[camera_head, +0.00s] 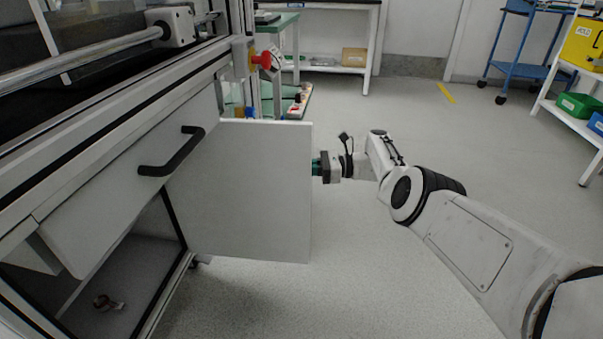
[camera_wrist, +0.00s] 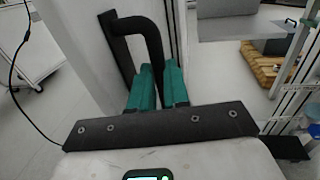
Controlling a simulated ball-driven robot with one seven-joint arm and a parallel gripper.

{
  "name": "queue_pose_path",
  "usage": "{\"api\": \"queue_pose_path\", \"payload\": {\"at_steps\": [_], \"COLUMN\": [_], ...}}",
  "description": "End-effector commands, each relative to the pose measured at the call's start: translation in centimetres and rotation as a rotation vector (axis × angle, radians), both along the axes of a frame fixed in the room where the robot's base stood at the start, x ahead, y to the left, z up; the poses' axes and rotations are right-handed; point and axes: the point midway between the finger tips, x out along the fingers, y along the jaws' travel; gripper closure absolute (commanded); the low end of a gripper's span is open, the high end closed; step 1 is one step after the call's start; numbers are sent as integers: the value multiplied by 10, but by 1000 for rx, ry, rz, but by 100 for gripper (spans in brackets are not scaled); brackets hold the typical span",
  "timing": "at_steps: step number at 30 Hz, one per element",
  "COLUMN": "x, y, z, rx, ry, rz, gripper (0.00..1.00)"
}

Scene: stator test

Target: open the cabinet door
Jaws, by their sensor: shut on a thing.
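The white cabinet door (camera_head: 255,190) stands swung out from the cabinet front (camera_head: 60,140) in the head view, with the dark compartment (camera_head: 110,270) showing behind it at lower left. My gripper (camera_head: 317,168) is at the door's free outer edge. In the wrist view its green fingers (camera_wrist: 158,88) are shut on the black door handle (camera_wrist: 148,32), which is fixed to the white door panel (camera_wrist: 85,45). The handle is hidden behind the door in the head view.
A drawer with a black handle (camera_head: 172,152) sits above the compartment. A red emergency knob (camera_head: 262,59) is on the cabinet frame. A small item (camera_head: 106,302) lies inside the compartment. The grey floor (camera_head: 340,270) around the door is clear. A blue cart (camera_head: 525,50) stands far right.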

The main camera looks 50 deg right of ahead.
Motion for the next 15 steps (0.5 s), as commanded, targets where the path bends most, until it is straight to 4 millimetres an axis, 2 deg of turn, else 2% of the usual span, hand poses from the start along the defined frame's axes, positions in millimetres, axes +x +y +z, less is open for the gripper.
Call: {"api": "queue_pose_path", "payload": {"at_steps": [14, 15], "x": [1, 1], "y": [3, 3], "z": [0, 0], "rx": [3, 3], "ry": [1, 2], "rz": [11, 11], "gripper": [100, 81]}}
